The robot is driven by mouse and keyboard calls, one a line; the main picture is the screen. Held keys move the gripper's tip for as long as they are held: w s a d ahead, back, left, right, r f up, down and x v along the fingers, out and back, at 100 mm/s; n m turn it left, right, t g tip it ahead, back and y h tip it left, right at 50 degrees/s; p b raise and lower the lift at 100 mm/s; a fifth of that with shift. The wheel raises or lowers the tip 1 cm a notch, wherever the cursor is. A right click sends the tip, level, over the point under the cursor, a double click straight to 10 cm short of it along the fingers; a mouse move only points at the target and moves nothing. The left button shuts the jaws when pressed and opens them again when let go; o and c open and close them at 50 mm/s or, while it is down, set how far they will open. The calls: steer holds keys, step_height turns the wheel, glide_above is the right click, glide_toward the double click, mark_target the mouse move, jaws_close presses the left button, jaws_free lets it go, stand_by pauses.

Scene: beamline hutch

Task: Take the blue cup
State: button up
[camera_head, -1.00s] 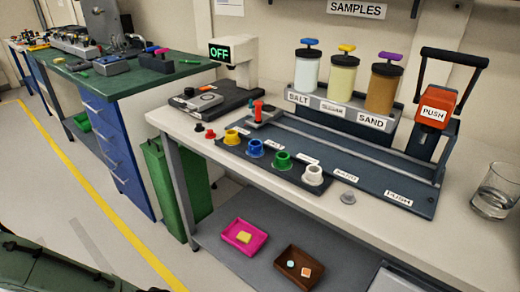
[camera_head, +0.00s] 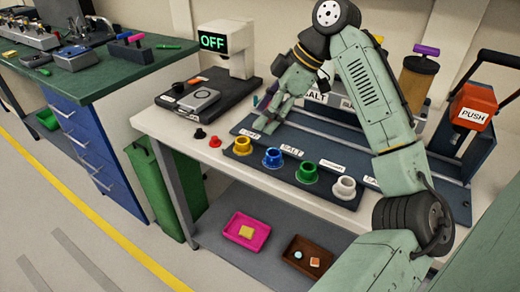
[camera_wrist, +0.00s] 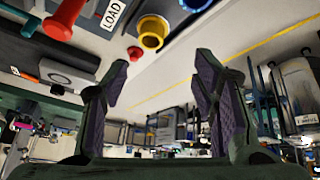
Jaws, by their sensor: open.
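The blue cup (camera_head: 272,157) stands upright in a row on the dark strip at the bench's front, between the yellow cup (camera_head: 242,146) and the green cup (camera_head: 307,172). In the wrist view, a blue piece (camera_wrist: 196,4), apparently this cup, is cut off by the top edge, beside the yellow cup (camera_wrist: 151,33). My gripper (camera_wrist: 160,82) is open, its two purple-padded fingers apart with nothing between them. In the head view my gripper (camera_head: 262,107) is behind the row of cups, up and left of the blue cup, apart from it.
A white cup (camera_head: 344,188) ends the row at right. Small red (camera_head: 215,142) and black (camera_head: 200,133) pieces lie left of the row. A balance (camera_head: 201,98) stands at the back left. The orange PUSH press (camera_head: 471,108) is at right. Trays (camera_head: 247,232) lie on the shelf below.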

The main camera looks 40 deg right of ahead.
glide_toward(277, 150)
step_height(277, 150, up, 2)
steer(key=a, duration=0.2)
steer(key=f, duration=0.2)
steer(key=w+a+f, duration=0.1)
steer(key=shift+f+m+g, duration=0.3)
steer(key=shift+f+g, duration=0.05)
steer(key=shift+g, duration=0.05)
steer(key=shift+d+p+x, duration=0.2)
steer(key=shift+p+x, duration=0.2)
steer(key=shift+x, duration=1.15)
steer(key=shift+d+p+x, duration=0.2)
steer(key=shift+p+x, duration=0.2)
steer(key=shift+x, duration=1.2)
steer(key=shift+s+f, duration=0.1)
steer(key=shift+f, duration=0.1)
steer(key=shift+c, duration=0.4)
steer(key=c, duration=1.2)
steer(key=shift+r, duration=0.15)
